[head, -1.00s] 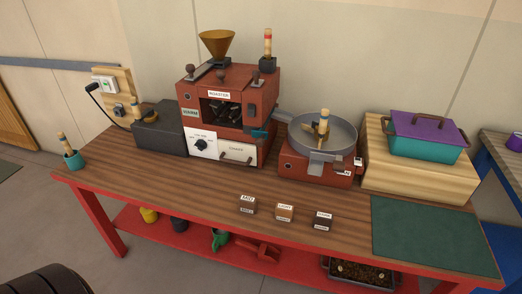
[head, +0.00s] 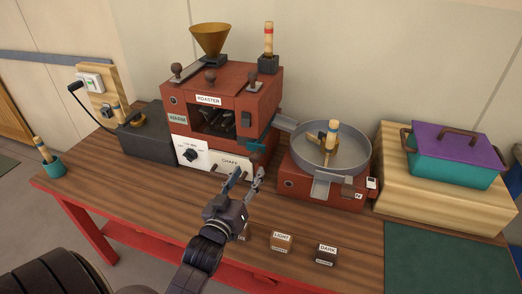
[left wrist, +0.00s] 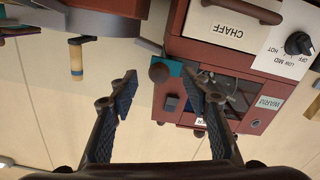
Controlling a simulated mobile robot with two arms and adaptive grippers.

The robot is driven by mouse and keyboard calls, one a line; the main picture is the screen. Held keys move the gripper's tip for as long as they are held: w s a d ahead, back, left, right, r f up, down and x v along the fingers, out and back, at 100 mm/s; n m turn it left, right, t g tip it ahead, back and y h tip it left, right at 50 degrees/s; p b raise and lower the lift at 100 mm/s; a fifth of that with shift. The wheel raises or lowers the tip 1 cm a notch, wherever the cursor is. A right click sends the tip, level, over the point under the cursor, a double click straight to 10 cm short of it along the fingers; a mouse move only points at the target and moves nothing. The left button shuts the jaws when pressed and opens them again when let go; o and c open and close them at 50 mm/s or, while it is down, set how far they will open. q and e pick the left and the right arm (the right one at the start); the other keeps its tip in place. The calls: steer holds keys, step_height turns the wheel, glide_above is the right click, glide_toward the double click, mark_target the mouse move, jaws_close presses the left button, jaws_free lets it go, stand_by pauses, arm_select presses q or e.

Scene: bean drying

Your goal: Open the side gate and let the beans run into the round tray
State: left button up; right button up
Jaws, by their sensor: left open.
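The red roaster (head: 262,92) stands at the back of the bench. A teal side gate (head: 256,146) sits low on its right side, by a grey chute (head: 284,122). In the left wrist view, which is upside down, the teal gate (left wrist: 175,68) and a brown knob (left wrist: 158,73) show between my fingers. The round grey tray (head: 346,170) sits on a red base to the right, with a wooden-handled stirrer (head: 332,132) in it. My left gripper (head: 247,174) is open and empty, in front of the roaster and below the gate. My right gripper is not in view.
The chaff drawer (head: 229,164) is just behind my gripper. Small blocks labelled LIGHT (head: 281,242) and DARK (head: 326,254) stand at the front. A teal box with purple lid (head: 455,165) rests on a wooden block (head: 391,180) at right. A green mat (head: 430,255) lies clear.

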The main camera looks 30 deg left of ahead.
mark_target(253, 162)
arm_select(q)
steer(key=x, duration=0.3)
steer(key=shift+w+r+p, duration=0.3)
steer(key=shift+w+r, duration=0.05)
steer(key=shift+r, duration=0.05)
steer(key=shift+x, duration=1.2)
steer(key=shift+w+a, duration=0.15)
steer(key=shift+w, duration=0.1)
steer(key=shift+f, duration=0.1)
steer(key=c, duration=0.8)
steer(key=shift+c, duration=1.4)
jaws_close()
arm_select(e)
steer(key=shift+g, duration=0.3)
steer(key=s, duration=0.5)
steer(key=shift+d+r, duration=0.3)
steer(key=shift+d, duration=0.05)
